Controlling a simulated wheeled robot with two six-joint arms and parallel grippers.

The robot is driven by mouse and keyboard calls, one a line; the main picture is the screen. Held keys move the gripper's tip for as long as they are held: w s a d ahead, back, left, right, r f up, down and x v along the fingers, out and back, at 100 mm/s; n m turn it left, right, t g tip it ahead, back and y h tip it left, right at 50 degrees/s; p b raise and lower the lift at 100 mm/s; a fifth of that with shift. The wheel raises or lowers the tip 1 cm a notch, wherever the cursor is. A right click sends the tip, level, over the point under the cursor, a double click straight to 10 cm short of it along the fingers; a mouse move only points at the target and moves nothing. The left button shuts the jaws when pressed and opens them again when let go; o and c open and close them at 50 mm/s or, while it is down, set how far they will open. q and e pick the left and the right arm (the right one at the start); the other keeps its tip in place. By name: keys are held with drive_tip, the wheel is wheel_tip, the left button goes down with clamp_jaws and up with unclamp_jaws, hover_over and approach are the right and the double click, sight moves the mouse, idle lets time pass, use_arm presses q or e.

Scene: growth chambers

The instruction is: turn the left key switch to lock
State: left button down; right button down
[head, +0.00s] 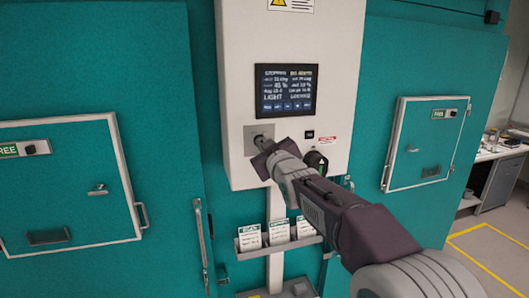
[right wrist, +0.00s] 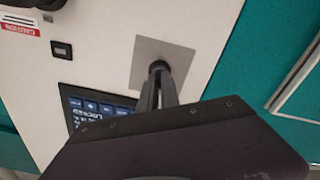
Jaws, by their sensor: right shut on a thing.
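The left key switch sits on a square grey plate (head: 259,133) at the lower left of the white control panel (head: 338,60), below its screen. My right gripper (head: 262,146) reaches up to it from the lower right. In the right wrist view the plate (right wrist: 178,58) shows with the dark round switch (right wrist: 158,66) at its middle. There my right gripper's fingers (right wrist: 158,92) are shut on the switch. The fingers hide most of it, so I cannot tell which way it points. My left gripper is not in view.
The panel's screen (head: 286,90) is lit. A dark round knob (head: 316,162) with a green mark sits to the right, close to my right gripper. Cards (head: 279,231) stand in a rack below. Teal chambers with hatches (head: 70,190) flank the panel.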

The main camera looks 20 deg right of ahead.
drive_tip(key=shift+r+n, duration=0.3)
drive_tip(key=shift+n, duration=0.1)
drive_tip(key=c, duration=1.8)
unclamp_jaws()
drive_tip(key=shift+o, duration=1.1)
drive_tip(key=shift+d, duration=0.2)
drive_tip(key=shift+d+f, duration=0.15)
drive_tip(key=shift+d, duration=0.05)
drive_tip(key=shift+w+a+f, duration=0.1)
drive_tip(key=shift+a+f, duration=0.05)
drive_tip(key=shift+a, duration=0.05)
drive_tip(key=shift+f, duration=0.2)
